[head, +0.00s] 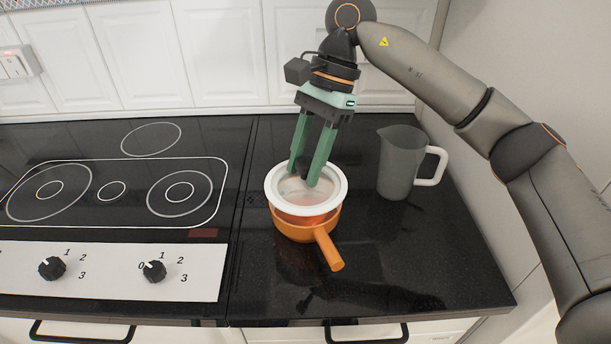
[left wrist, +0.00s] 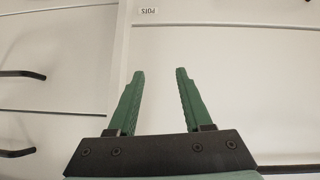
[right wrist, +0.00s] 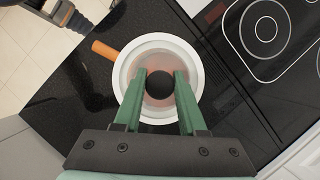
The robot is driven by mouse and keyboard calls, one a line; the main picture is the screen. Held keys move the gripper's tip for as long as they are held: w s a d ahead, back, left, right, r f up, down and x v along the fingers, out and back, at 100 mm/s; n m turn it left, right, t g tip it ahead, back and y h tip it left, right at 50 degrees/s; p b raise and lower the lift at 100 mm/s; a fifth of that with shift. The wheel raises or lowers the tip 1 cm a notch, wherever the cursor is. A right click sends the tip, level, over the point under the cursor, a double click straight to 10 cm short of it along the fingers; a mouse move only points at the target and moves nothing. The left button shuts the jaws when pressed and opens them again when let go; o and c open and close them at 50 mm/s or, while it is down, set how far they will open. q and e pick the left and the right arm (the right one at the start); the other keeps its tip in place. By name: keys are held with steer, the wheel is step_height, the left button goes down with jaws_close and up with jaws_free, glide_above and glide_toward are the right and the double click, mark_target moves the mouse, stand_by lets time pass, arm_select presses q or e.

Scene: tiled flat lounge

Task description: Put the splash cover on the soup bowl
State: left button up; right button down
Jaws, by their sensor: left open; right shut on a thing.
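The splash cover (head: 342,187) is a round, see-through disc with a white rim and a black knob (right wrist: 158,84). My right gripper (head: 306,180) points down and is shut on the knob. The orange soup bowl (head: 290,233) stands on the black counter, its handle towards the front right. The cover is over the bowl, with some of the reddish inside showing below its front rim. It looks slightly raised, but contact at the back is hidden. In the right wrist view the cover (right wrist: 125,70) hides most of the bowl. My left gripper (left wrist: 155,100) is open and empty.
A grey jug (head: 397,165) with a white handle stands right of the bowl. A black hob (head: 115,190) with control knobs lies to the left. White cupboard fronts rise behind the counter. The counter (head: 420,265) is clear at the front right. A white panel labelled POTS (left wrist: 148,11) faces my left gripper.

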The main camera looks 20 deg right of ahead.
mark_target(305, 178)
steer(key=shift+w+f, duration=0.35)
steer(key=shift+f, duration=0.1)
steer(key=f, duration=0.3)
steer(key=shift+w+d+f, duration=0.1)
steer(key=shift+w+f, duration=0.1)
steer(key=shift+c, duration=2.4)
jaws_free()
steer(key=p+v, duration=0.1)
steer(key=v, duration=1.1)
